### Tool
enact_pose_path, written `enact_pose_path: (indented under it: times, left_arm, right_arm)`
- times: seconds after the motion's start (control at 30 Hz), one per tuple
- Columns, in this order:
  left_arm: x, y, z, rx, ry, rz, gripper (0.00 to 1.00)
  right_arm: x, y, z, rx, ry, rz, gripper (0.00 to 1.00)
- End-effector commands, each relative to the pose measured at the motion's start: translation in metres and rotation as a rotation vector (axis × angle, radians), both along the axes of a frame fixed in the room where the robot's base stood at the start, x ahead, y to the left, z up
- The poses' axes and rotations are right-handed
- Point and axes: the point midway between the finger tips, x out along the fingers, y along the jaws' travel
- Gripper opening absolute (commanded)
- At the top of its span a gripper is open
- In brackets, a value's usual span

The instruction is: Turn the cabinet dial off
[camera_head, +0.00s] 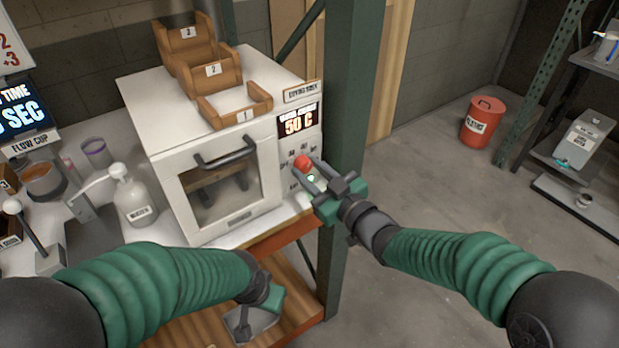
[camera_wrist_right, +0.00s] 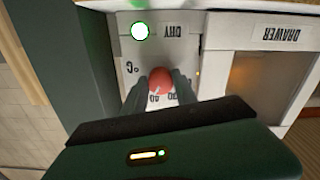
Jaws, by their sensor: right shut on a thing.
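The white cabinet (camera_head: 165,115) stands on the bench with its front door shut. Its display (camera_head: 298,121) reads 50 C. The red dial (camera_head: 302,161) is on the control panel below the display. It also shows in the right wrist view (camera_wrist_right: 160,79), between the fingers. My right gripper (camera_head: 311,172) is at the panel, shut on the red dial. Its fingers (camera_wrist_right: 159,92) lie on either side of the dial. A lit round light (camera_wrist_right: 140,31) is on the panel beside the word DRY.
Wooden bins (camera_head: 212,72) stand on the cabinet top. A pump bottle (camera_head: 133,196) and flow cup (camera_head: 42,180) are left of it. A green post (camera_head: 350,110) rises close to the panel's right. A red bin (camera_head: 482,122) stands on the open floor at right.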

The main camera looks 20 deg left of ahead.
Motion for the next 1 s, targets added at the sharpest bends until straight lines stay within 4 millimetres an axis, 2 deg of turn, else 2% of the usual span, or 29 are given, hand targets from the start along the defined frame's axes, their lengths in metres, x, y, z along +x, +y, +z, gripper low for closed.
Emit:
enact_pose_path:
  times: [0.03, 1.0]
  left_arm:
    - [0.0, 0.0, -0.01, 0.0, 0.0, 0.0, 0.0]
    - [0.0, 0.0, -0.109, 0.0, 0.0, 0.0, 0.0]
  right_arm:
    - [0.0, 0.0, -0.005, -0.025, -0.035, 0.0, 0.0]
    - [0.0, 0.0, -0.006, -0.596, -0.76, 0.003, 0.0]
